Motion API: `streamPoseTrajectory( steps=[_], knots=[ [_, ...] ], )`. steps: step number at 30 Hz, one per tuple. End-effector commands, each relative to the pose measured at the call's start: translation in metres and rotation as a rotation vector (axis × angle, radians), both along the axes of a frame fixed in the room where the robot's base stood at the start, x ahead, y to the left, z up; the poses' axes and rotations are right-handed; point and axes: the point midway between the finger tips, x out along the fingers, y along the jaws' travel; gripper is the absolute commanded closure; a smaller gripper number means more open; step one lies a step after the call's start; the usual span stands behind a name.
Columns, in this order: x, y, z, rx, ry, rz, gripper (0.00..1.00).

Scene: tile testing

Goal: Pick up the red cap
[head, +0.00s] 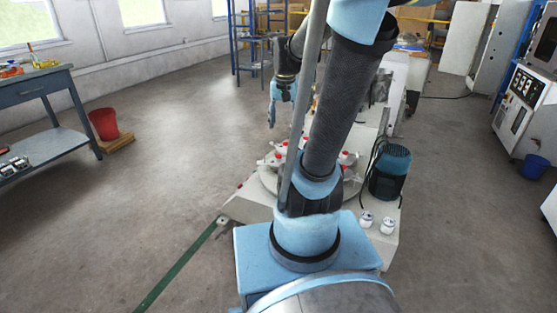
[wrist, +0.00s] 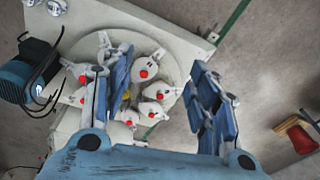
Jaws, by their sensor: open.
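Several red caps show on white pieces set in a ring on a round turntable (wrist: 172,72). One red cap (wrist: 143,73) lies between my finger pads in the wrist picture, nearer the left finger; others, such as this red cap (wrist: 159,95), sit close by. In the head view a red cap (head: 285,143) shows left of my arm, which hides much of the ring. My gripper (head: 272,115) hangs above and beyond the turntable in the head view. In the wrist view my gripper (wrist: 167,88) is open, with nothing held between its fingers.
A blue-black motor (head: 390,170) with cables stands on the machine's right side, near two small silvery parts (head: 376,222). A blue workbench (head: 40,100) and red bucket (head: 103,123) stand at left. A white cabinet (head: 520,105) stands at right. The left floor is mostly clear.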

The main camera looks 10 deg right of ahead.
Motion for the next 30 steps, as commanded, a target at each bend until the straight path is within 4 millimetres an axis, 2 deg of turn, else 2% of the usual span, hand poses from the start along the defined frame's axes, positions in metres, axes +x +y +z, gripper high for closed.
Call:
streamPoseTrajectory(
  steps=[1, 7, 14, 23, 30],
  knots=[
    [0.014, -0.001, 0.002, 0.003, 0.003, -0.025, 0.46],
    [0.063, -0.007, 0.005, 0.017, 0.017, -0.136, 0.46],
    [0.121, -0.014, 0.0, 0.03, 0.035, -0.265, 0.46],
    [0.196, -0.025, -0.023, 0.045, 0.056, -0.432, 0.46],
    [0.254, -0.035, -0.053, 0.056, 0.072, -0.566, 0.46]
  ],
)
